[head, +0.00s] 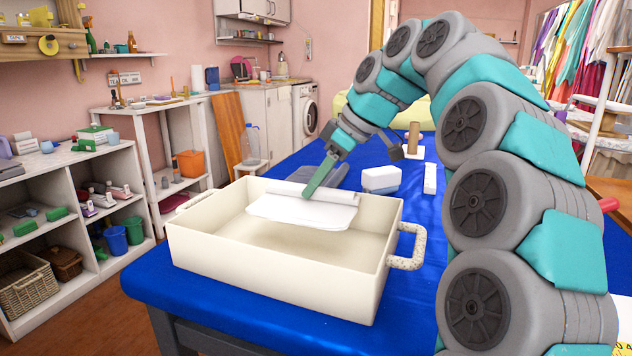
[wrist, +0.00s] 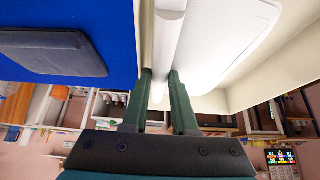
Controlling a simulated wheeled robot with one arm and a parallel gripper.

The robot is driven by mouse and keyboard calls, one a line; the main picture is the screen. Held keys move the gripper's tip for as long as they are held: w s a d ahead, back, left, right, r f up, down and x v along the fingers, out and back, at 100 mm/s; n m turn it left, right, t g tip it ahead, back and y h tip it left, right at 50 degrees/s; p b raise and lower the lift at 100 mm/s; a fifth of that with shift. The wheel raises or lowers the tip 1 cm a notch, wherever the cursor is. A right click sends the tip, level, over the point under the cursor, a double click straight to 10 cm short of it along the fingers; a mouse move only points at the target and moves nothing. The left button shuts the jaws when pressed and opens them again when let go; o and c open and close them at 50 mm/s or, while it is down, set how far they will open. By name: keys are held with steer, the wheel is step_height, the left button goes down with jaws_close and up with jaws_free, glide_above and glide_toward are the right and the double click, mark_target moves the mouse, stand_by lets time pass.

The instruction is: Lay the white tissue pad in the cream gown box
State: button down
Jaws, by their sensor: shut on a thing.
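The white tissue pad (head: 300,211) is a flat sheet with a rolled edge, within the outline of the cream gown box (head: 270,287). My gripper (head: 309,192) reaches down at the box's far side and is shut on the rolled edge. In the wrist view, my gripper's fingers (wrist: 160,76) stand either side of the pad's roll (wrist: 167,35), and the flat part (wrist: 212,40) spreads to the right. The box is open-topped with speckled side handles. I cannot tell whether the pad touches the box floor.
The box stands on a blue-covered table (head: 420,275). Behind it are a white block (head: 380,179), a slim white piece (head: 430,178) and a wooden block on a stand (head: 413,138). A dark flat pad (wrist: 50,52) lies beside the box. Shelves (head: 70,225) stand left.

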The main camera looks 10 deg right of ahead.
steer(key=c, duration=0.7)
jaws_free()
steer(key=p+v, duration=0.1)
steer(key=v, duration=0.1)
steer(key=p+v, duration=0.1)
steer(key=v, duration=0.1)
steer(key=p+v, duration=0.1)
steer(key=v, duration=0.1)
steer(key=shift+w+a+r, duration=0.25)
steer(key=shift+a+r, duration=0.05)
steer(key=shift+r, duration=0.1)
steer(key=shift+s+d, duration=0.2)
steer(key=shift+d, duration=0.1)
steer(key=shift+s+d+r, duration=0.2)
steer(key=shift+d+r, duration=0.05)
steer(key=shift+r, duration=0.4)
steer(key=shift+s+r, duration=0.1)
steer(key=shift+r, duration=0.05)
